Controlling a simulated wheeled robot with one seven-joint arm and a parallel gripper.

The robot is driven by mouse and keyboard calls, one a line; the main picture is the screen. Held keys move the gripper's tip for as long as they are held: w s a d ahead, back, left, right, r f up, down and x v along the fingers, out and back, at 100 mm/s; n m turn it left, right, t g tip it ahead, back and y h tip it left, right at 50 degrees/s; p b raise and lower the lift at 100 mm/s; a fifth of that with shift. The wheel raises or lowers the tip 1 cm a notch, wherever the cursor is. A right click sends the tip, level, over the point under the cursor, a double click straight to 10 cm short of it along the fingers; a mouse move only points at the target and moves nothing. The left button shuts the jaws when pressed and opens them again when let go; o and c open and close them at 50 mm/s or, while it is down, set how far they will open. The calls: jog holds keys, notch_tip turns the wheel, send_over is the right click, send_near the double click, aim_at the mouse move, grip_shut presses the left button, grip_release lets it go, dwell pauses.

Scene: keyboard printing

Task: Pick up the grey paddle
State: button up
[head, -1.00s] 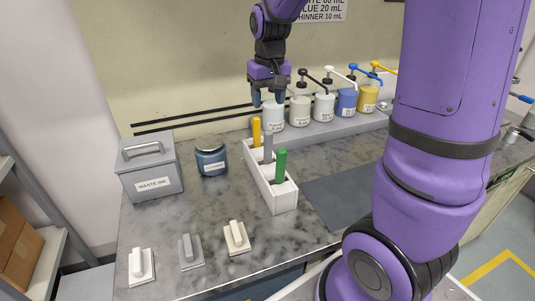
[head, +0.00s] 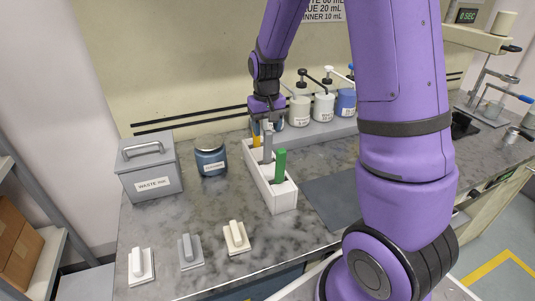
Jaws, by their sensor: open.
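The grey paddle (head: 267,148) stands upright in the middle of a white rack (head: 284,200), and only its handle shows above the rim. A yellow paddle (head: 256,138) stands behind it and a green paddle (head: 281,165) in front. My gripper (head: 267,125) is open, pointing down, at the top of the grey handle. In this view the fingers appear on either side of the handle's top; I cannot tell whether they touch it. The gripper partly covers the yellow paddle's top.
A grey waste ink box (head: 150,172) and a dark labelled jar (head: 211,160) stand left of the rack. Several pump jars line the back shelf, including a white one (head: 323,107). Three small handled blocks sit at the front, one grey (head: 190,252). A dark mat (head: 333,200) lies right.

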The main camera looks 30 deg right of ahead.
notch_tip(320, 180, down, 4)
jog(key=shift+w+d, duration=0.1)
jog(key=shift+c, duration=0.4)
jog(key=c, duration=0.9)
jog(key=shift+c, duration=0.2)
jog(key=shift+r, duration=0.2)
notch_tip(320, 180, up, 18)
jog(key=shift+f, duration=0.15)
